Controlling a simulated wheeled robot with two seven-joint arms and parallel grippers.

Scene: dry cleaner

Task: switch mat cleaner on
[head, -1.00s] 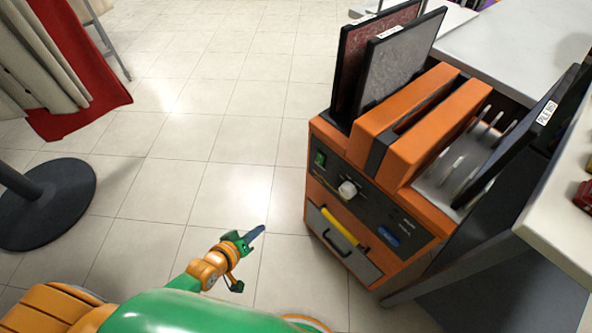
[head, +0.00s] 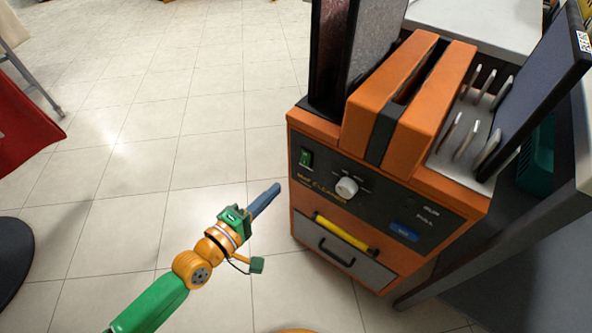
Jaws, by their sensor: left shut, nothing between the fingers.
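The mat cleaner (head: 465,196) is an orange machine with a dark front panel, right of centre in the head view. Its panel carries a green rocker switch (head: 305,158) at the left, a white round knob (head: 346,187) in the middle and a blue button (head: 404,233) at the right. I cannot tell which way the rocker is set. My left gripper (head: 268,198) is shut and empty, in front of the machine, lower and to the left of the green switch, apart from it. My right gripper is not in view.
A yellow bar (head: 346,235) and a grey drawer (head: 335,255) with a dark handle are below the panel. Dark framed mats (head: 535,95) stand in the machine's top. A white counter (head: 470,28) is behind. A red cloth (head: 22,135) hangs at left. Tiled floor (head: 150,150) is open left of the machine.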

